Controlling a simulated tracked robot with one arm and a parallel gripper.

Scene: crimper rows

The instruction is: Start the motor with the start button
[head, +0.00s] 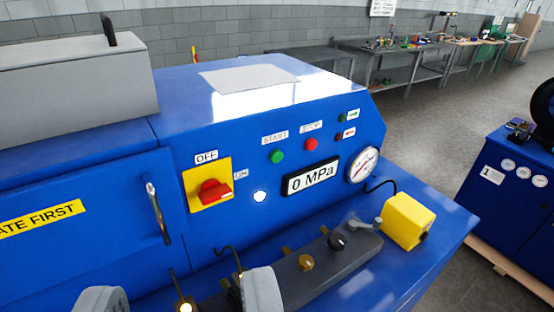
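The green start button (277,156) sits on the blue sloped panel under a START label (275,138). The red stop button (310,144) is to its right under a STOP label. A red rotary switch (214,191) on a yellow plate is to the left, its handle lying roughly sideways toward the ON label. A white lamp (260,196) beside it looks lit. The display (311,178) reads 0 MPa.
A block with knobs and a small lever (350,246) and a yellow box (408,220) stand on the ledge below the panel. A door handle (158,213) sticks out at left. A round gauge (362,165) is at right. Another blue machine (515,195) stands beyond a floor gap.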

